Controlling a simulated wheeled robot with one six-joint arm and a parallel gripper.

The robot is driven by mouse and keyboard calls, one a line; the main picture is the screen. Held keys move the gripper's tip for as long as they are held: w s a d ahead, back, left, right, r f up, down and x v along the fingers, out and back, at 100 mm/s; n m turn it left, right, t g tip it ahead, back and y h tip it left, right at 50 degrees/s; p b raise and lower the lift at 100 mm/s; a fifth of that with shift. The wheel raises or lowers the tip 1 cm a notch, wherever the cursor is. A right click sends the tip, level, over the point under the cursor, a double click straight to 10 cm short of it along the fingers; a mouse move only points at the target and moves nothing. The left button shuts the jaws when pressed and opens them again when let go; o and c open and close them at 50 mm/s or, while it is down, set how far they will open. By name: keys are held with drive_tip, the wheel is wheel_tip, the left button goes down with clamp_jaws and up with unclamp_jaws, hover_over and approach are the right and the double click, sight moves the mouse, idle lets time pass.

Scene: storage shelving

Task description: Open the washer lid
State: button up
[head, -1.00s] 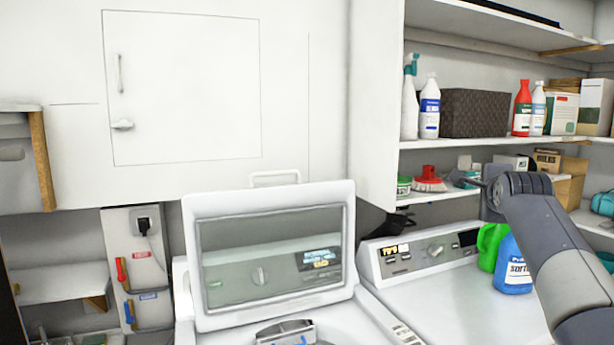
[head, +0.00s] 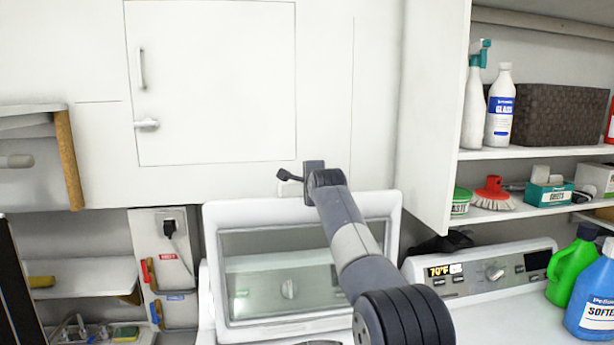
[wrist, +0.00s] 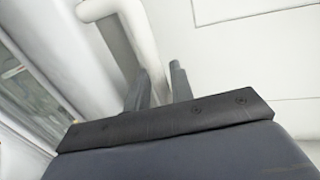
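The washer lid (head: 213,262), a white frame around a glass pane, stands raised in the head view. Its white handle (head: 290,188) is at the top edge, partly hidden by my gripper (head: 288,177). In the wrist view the handle (wrist: 132,40) runs down toward my gripper (wrist: 160,82). The two dark fingers are apart, with the handle's near bar lying between or just in front of them. I cannot tell whether they touch it. My arm crosses in front of the right part of the lid.
A white wall cabinet (head: 215,80) is behind the lid. A second machine (head: 480,283) with a control panel stands at right, with green (head: 573,266) and blue (head: 594,290) bottles on it. Shelves (head: 540,153) at right hold bottles and a basket (head: 555,115).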

drive_tip(key=shift+w+a+f+p, duration=0.15)
drive_tip(key=shift+w+p, duration=0.15)
drive_tip(key=shift+w, duration=0.4)
clamp_jaws()
